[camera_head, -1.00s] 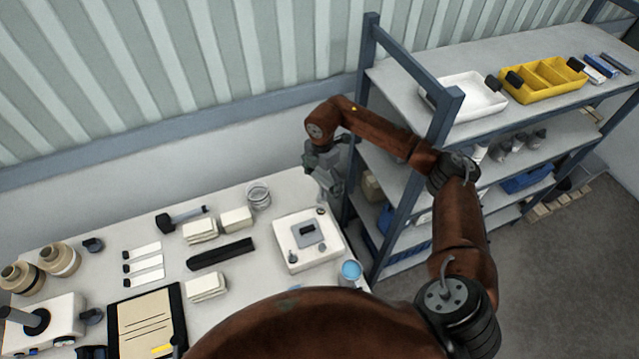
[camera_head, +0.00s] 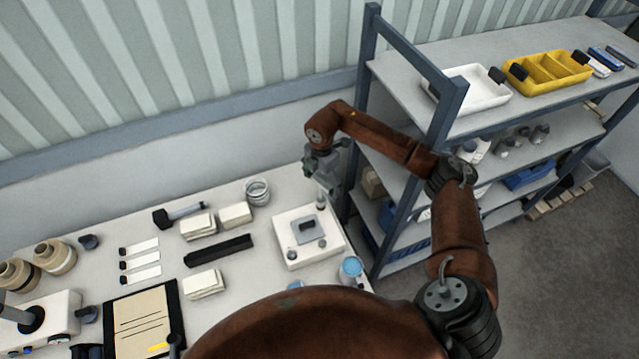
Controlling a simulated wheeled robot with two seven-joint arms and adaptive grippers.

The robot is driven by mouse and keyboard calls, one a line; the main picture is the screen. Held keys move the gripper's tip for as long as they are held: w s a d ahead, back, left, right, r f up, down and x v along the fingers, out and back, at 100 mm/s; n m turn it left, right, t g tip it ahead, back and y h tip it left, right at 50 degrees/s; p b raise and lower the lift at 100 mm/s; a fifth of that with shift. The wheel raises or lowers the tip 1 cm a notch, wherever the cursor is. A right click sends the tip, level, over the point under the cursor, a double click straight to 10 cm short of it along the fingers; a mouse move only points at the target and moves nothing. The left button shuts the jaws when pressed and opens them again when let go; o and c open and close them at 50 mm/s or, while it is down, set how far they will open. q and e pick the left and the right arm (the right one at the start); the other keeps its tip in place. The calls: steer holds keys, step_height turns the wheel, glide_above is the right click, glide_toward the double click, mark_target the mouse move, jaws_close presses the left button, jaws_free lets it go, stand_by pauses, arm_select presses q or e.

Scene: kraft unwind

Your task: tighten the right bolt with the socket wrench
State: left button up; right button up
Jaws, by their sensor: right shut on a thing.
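A white square plate (camera_head: 281,240) lies on the table. It carries a grey block with a dark top (camera_head: 306,229) and small round grey bolt heads, one at front left (camera_head: 292,255) and one at front right (camera_head: 321,244). My right gripper (camera_head: 324,176) is above the plate's far right corner, shut on the upright socket wrench (camera_head: 321,193). The wrench's lower end is at that corner and covers the bolt spot there; I cannot tell whether it is seated on a bolt. My left gripper is not in view.
The shelf rack's blue post (camera_head: 357,203) stands close right of my right gripper. A blue-topped cup (camera_head: 351,268) is by the plate's near right corner. A dark bar (camera_head: 219,251), cloth stacks (camera_head: 204,284) and a wire coil (camera_head: 257,192) lie to the left.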

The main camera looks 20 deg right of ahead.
stand_by(0.8)
steer(key=shift+f+b, duration=0.55)
steer(key=shift+f, duration=0.15)
stand_by(1.3)
steer(key=shift+m+p, duration=0.45)
steer(key=shift+m, duration=0.65)
steer(key=shift+f, duration=0.1)
steer(key=shift+m+p, duration=0.45)
steer(key=shift+m, duration=0.75)
